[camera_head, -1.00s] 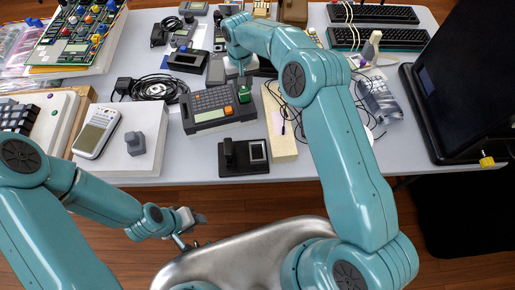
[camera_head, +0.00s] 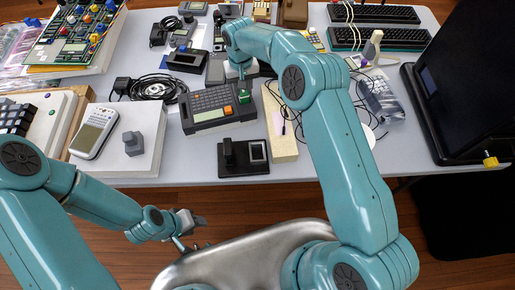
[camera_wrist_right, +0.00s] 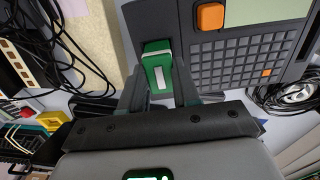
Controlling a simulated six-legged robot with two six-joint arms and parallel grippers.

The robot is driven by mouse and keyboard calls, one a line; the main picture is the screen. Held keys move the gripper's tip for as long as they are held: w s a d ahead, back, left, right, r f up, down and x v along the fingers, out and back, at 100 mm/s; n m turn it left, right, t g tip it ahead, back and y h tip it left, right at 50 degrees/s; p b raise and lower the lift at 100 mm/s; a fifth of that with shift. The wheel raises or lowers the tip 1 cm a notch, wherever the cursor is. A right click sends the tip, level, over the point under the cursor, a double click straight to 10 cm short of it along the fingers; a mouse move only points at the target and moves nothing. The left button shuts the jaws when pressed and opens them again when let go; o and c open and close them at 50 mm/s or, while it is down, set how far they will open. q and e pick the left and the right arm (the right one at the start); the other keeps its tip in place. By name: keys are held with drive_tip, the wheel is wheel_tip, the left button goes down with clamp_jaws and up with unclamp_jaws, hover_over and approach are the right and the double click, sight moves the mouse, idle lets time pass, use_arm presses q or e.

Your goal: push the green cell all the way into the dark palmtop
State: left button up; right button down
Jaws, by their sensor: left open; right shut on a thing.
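The dark palmtop (camera_head: 208,118) lies on the table in the middle of the head view, with a grey key grid and an orange key. It also shows in the wrist view (camera_wrist_right: 265,10). The green cell (camera_head: 244,96) is at the palmtop's right end and sticks out of its dark bay. In the wrist view the cell (camera_wrist_right: 157,70), with a pale label, sits between the fingers of my right gripper (camera_wrist_right: 158,82), which is shut on it. How deep it sits is hidden. My left gripper (camera_head: 189,222) is open and empty, in front of the table.
A black stand (camera_head: 231,166) is in front of the palmtop and a pale long block (camera_head: 283,145) is to its right. A white box (camera_head: 118,160) with a grey handheld (camera_head: 93,130) is to the left. Cables and other devices crowd the table behind.

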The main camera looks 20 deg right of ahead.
drive_tip(key=shift+f+b, duration=0.7)
drive_tip(key=shift+f, duration=0.3)
drive_tip(key=c, duration=0.7)
unclamp_jaws()
drive_tip(key=shift+c, duration=1.6)
drive_tip(key=shift+r, duration=0.2)
drive_tip(key=shift+r+p, duration=2.1)
drive_tip(key=shift+r, duration=1.35)
drive_tip(key=shift+f, duration=0.1)
drive_tip(key=shift+s, duration=0.1)
